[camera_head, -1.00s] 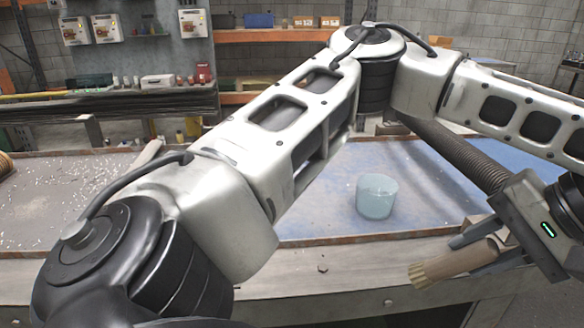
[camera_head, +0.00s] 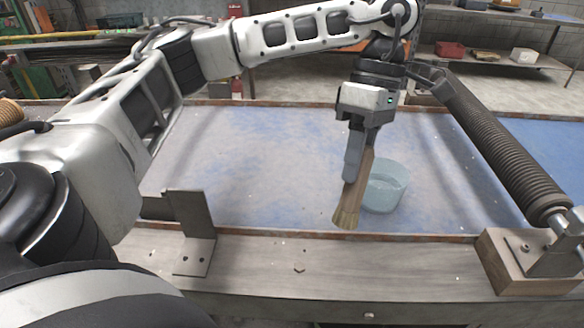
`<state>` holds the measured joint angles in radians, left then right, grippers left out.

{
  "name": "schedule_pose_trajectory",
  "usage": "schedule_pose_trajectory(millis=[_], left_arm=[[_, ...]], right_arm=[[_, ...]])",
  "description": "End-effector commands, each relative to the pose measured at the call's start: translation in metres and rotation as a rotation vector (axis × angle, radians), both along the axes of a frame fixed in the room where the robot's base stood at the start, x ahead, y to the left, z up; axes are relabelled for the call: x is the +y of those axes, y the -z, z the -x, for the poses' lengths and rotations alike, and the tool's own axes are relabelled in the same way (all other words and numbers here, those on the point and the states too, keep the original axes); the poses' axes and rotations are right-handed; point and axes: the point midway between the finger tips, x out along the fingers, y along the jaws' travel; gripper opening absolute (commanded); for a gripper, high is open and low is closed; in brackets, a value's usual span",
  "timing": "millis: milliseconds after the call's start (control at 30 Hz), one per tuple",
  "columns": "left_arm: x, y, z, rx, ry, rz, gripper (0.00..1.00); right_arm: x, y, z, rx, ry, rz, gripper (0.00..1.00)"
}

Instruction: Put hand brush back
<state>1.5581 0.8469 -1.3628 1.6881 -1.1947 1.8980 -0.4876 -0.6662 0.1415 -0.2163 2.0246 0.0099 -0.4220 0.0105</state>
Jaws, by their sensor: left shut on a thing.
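The hand brush (camera_head: 355,196) has a wooden handle and pale bristles. It hangs nearly upright with its bristles down, close to the workbench's front rim. My left gripper (camera_head: 357,160) is shut on its handle from above. A translucent blue cup (camera_head: 387,187) stands on the blue work surface just right of the brush and partly behind it. I cannot tell whether brush and cup touch. My right gripper is not in view.
The workbench (camera_head: 250,160) has a raised rusty rim and is mostly clear on the left. A metal bracket (camera_head: 190,232) stands at the front left. A ribbed hose or spring arm (camera_head: 497,150) runs down to a wooden block (camera_head: 535,265) at the right.

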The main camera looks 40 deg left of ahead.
Motion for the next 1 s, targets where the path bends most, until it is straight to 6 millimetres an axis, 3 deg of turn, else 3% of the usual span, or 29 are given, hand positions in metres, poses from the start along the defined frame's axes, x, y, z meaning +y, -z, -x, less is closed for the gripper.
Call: schedule_pose_trajectory(millis=[100, 600, 800, 933, 1000], left_arm=[[0.014, -0.007, 0.002, -0.054, -0.407, -0.025, 0.06], [0.08, -0.035, 0.005, -0.106, -1.978, -0.319, 0.06], [0.103, -0.045, 0.009, -0.039, -2.407, -0.444, 0.06], [0.11, -0.045, 0.011, -0.009, -2.537, -0.486, 0.06], [0.111, -0.035, 0.012, 0.0, -2.563, -0.497, 0.06]], right_arm=[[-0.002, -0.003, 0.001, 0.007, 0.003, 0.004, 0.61], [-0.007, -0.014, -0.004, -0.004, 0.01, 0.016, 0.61], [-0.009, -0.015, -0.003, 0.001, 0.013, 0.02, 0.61], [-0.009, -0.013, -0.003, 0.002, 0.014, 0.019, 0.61], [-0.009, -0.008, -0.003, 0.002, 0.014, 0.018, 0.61]])
